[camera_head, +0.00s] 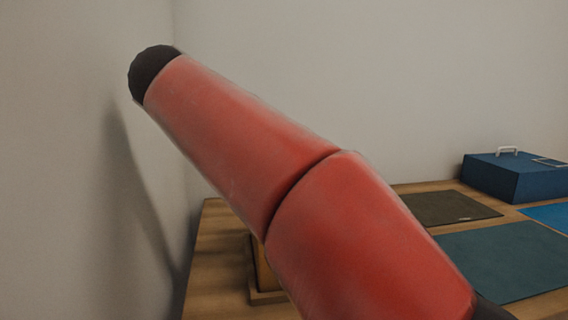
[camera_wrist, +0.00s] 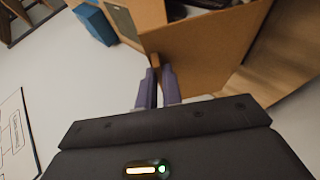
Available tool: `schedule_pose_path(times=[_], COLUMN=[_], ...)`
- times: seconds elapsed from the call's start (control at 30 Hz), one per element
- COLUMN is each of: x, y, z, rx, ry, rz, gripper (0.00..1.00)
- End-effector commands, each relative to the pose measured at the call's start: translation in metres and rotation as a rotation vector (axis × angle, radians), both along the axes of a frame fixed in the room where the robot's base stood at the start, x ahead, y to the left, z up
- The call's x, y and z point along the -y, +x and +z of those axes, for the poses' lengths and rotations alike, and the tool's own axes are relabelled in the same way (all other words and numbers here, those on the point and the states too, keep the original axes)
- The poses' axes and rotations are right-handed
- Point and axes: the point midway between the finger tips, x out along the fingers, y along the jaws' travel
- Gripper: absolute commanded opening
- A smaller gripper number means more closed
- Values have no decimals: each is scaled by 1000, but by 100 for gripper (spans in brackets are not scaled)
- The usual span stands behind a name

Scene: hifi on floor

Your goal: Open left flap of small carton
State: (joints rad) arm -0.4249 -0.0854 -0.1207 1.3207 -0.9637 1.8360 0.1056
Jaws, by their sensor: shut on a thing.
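The small brown cardboard carton (camera_wrist: 150,13) is at the top middle of the wrist view, with dark contents partly showing inside. Which flap this is cannot be told for certain. In the head view my red arm covers most of the carton; only a brown sliver (camera_head: 262,268) shows beside the arm. The gripper is hidden there.
A wooden table (camera_head: 220,255) stands against the wall. To the right are a blue box with a handle (camera_head: 515,178), a dark mat (camera_head: 447,207) and a teal mat (camera_head: 500,257). The wrist view also shows a blue object (camera_wrist: 97,24) and a labelled panel (camera_wrist: 14,140).

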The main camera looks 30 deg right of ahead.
Motion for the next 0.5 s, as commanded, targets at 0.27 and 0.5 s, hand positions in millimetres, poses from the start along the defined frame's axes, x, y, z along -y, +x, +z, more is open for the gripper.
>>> schedule_pose_path(times=[0.27, 0.5], x=[-18, -25], y=[0, 1], z=[3, 1], rx=[0, -5], ry=[7, 8], rz=[10, 13], gripper=[0, 0])
